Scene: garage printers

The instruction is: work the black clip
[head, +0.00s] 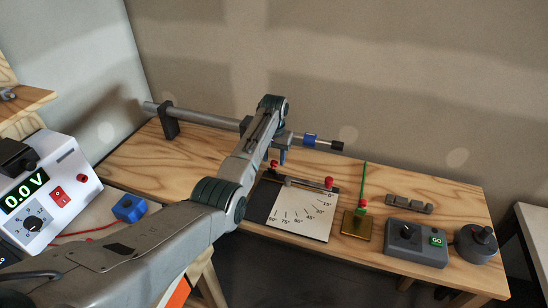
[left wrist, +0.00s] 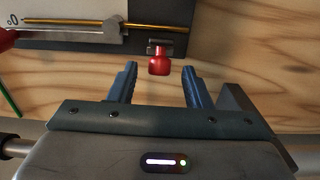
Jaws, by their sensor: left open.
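The red knob also shows in the head view (head: 274,164). Which part is the black clip is unclear. My right gripper is out of view.
A grey tube (head: 205,117) on a black mount (head: 170,119) passes behind my arm. Right are a brass plate (head: 356,226) with a green rod, a GO box (head: 415,242) and a grey knob unit (head: 476,243). A 0.0 V supply (head: 50,195) and blue block (head: 129,208) are left.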

